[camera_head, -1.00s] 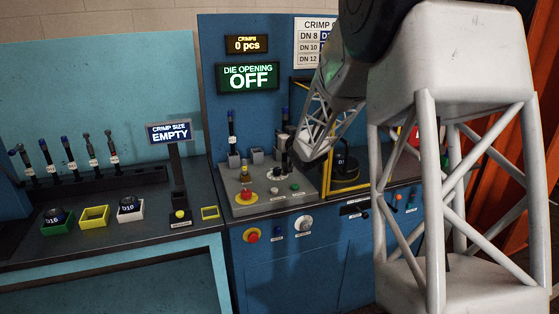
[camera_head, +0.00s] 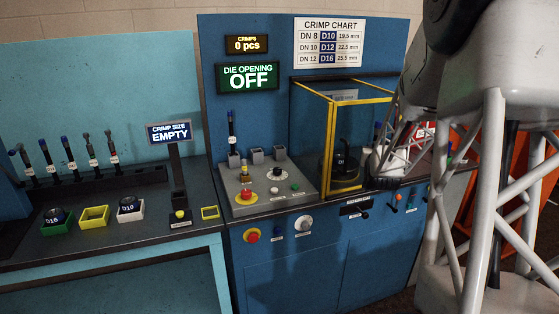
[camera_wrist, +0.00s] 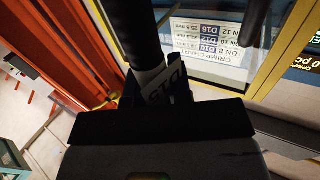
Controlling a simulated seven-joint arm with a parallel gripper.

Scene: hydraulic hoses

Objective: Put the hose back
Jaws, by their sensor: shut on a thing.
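A dark hose with a white label (camera_wrist: 150,77) is clamped in my gripper (camera_wrist: 155,100) in the wrist view. Its lettering is only partly readable. Another blue-tipped hose (camera_head: 232,128) stands in a holder on the control panel. Several hoses (camera_head: 70,152) stand in a rack on the left bench.
The yellow-framed enclosure (camera_head: 327,140) holds a dark round tool. A control panel (camera_head: 262,200) with a red button is left of it. The left bench carries green, yellow and white trays (camera_head: 94,222).

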